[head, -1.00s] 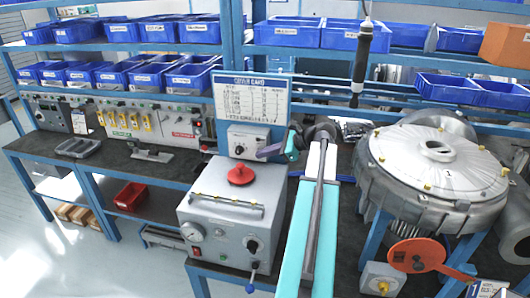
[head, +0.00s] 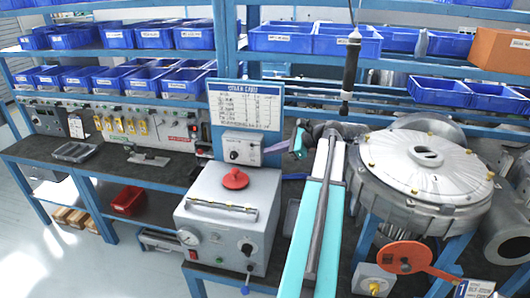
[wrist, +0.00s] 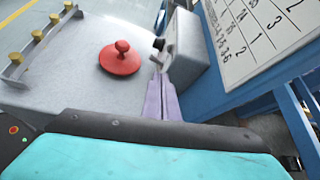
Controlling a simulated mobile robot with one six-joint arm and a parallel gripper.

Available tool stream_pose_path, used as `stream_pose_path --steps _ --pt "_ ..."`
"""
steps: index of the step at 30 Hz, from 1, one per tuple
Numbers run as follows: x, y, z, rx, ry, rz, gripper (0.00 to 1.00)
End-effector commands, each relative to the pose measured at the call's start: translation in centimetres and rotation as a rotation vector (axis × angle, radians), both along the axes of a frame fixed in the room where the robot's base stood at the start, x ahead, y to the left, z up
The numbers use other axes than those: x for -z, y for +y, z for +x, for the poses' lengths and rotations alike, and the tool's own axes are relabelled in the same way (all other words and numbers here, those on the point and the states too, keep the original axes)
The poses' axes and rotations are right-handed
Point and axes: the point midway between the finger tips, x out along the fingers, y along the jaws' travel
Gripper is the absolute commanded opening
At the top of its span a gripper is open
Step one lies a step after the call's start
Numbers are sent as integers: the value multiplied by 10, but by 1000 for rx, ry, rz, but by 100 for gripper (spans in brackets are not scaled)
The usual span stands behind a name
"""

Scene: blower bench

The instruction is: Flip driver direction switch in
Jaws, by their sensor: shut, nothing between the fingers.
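A small grey control box (head: 243,148) is fixed below a white printed card, behind the grey machine. It carries a black knob on its face and small parts near its right end. It also shows in the wrist view (wrist: 186,45), with a dark knob at its left face. My gripper (head: 266,149) has purple fingers, held together and empty, at the box's right end. In the wrist view the fingers (wrist: 160,70) point toward the box, just below the dark knob; contact cannot be told. A black driver (head: 350,70) hangs upright farther right. I cannot make out which part is the direction switch.
A grey machine (head: 228,220) with a red-knobbed lid (head: 234,179) stands below the fingers. The printed card (head: 244,105) rises above the box. A large silver blower housing (head: 420,165) stands right. Blue bins (head: 281,38) fill the shelves above.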

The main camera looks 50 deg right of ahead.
Motion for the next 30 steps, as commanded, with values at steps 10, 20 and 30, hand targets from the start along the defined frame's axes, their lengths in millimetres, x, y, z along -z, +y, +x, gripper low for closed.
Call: stream_pose_path --steps 10,20,30 --pt "-14 -14 -10 -15 9 1 0" --pt "-14 -15 -12 -20 11 2 0" --pt "-14 -14 -11 -21 11 3 0"
